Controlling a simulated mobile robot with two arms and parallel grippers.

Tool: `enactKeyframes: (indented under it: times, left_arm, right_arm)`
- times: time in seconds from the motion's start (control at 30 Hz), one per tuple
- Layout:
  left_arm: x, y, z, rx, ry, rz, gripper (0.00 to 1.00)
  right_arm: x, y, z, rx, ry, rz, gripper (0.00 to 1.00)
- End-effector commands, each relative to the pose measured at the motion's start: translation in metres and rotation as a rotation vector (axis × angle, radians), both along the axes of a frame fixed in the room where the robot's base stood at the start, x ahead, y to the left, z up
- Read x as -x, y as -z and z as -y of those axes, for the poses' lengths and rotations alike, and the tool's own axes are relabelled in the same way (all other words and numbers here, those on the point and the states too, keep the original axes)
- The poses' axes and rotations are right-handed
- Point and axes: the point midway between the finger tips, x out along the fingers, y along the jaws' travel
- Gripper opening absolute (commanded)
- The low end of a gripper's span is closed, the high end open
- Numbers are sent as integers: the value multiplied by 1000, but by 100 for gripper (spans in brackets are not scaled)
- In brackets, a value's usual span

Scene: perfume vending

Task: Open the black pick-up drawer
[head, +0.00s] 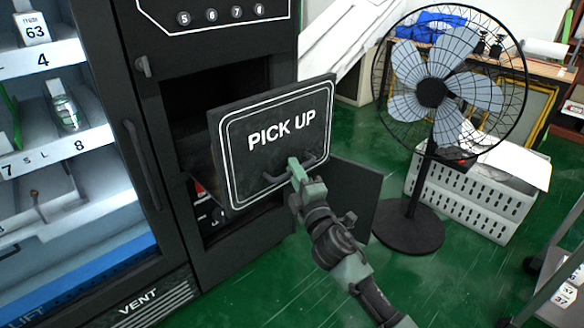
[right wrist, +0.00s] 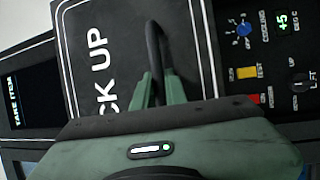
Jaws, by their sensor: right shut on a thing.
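The black pick-up drawer (head: 290,135), with a white outline and the words PICK UP on its front, is pulled out from the vending machine (head: 230,40). A dark opening shows behind it. My right gripper (head: 297,172) is shut on the drawer's black handle (head: 312,160) at the lower part of the front. In the right wrist view the green fingers close around the handle (right wrist: 154,45), and the drawer front (right wrist: 100,60) lies behind them. My left gripper is not in view.
A black panel (head: 352,195) stands out below and right of the drawer. A standing fan (head: 432,95) and a white crate (head: 470,200) are to the right. Shelves with items (head: 50,130) are at left. Green floor (head: 440,290) is clear in front. Control knobs (right wrist: 243,28) show in the right wrist view.

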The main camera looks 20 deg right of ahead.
Motion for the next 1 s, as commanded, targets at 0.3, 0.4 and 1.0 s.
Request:
enactKeyframes:
  times: [0.3,0.4,1.0]
  left_arm:
    - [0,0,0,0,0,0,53]
    - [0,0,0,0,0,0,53]
    - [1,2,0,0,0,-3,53]
  right_arm:
    - [0,1,0,0,0,-1,21]
    - [0,1,0,0,0,-1,34]
    - [46,10,-3,-1,0,-3,34]
